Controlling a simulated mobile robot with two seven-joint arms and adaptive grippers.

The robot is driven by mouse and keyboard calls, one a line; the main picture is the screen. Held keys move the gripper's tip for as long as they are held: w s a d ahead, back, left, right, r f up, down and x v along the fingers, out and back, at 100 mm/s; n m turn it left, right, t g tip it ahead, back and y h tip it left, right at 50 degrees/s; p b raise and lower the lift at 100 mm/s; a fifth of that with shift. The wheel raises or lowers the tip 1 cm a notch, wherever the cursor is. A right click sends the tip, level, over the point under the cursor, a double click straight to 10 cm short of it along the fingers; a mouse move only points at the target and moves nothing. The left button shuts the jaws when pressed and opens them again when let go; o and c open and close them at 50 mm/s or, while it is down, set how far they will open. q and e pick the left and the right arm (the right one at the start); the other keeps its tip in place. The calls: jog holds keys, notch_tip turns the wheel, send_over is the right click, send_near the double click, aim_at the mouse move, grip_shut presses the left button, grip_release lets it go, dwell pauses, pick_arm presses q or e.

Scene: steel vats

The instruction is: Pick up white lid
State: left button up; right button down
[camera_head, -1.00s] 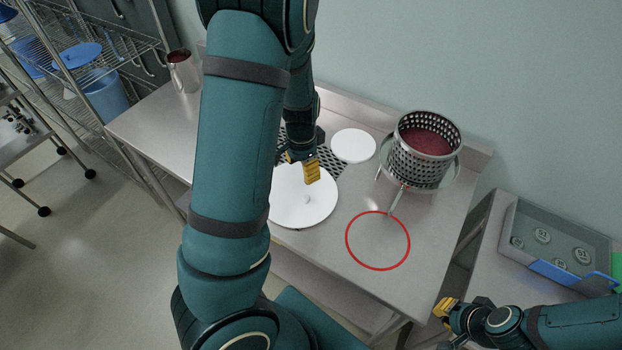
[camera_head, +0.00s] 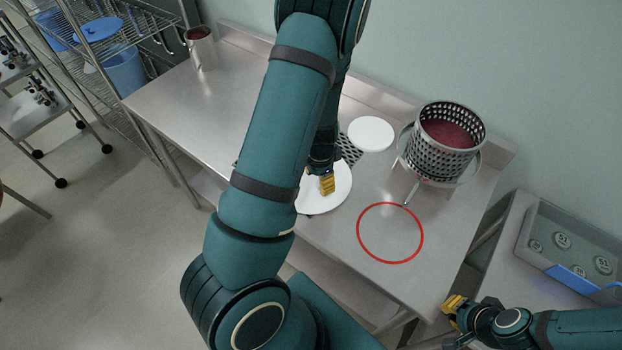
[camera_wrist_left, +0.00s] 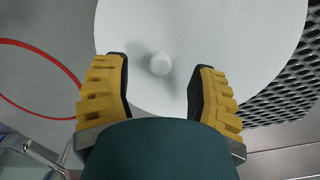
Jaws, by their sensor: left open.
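A large round white lid (camera_head: 340,199) with a small white knob (camera_wrist_left: 160,64) lies on the steel table, partly hidden by my left arm in the head view. The white lid fills the upper middle of the left wrist view (camera_wrist_left: 225,35). My left gripper (camera_head: 327,185) points down over the lid. In the left wrist view its yellow fingers (camera_wrist_left: 160,70) are apart, with the knob between them and touching neither. My right gripper (camera_head: 454,305) is off the table's front right corner, and its fingers are too small to read.
A smaller white disc (camera_head: 371,134) lies behind the lid, near a dark perforated sheet (camera_wrist_left: 283,88). A perforated steel basket (camera_head: 447,148) with red contents stands at the back right. A red ring (camera_head: 390,233) marks clear table. A steel cup (camera_head: 201,48) stands far left.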

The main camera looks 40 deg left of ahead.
pick_arm(q)
notch_tip(320, 180, down, 2)
jog(key=shift+f, duration=0.25)
grip_shut()
jog(key=shift+r, duration=0.15)
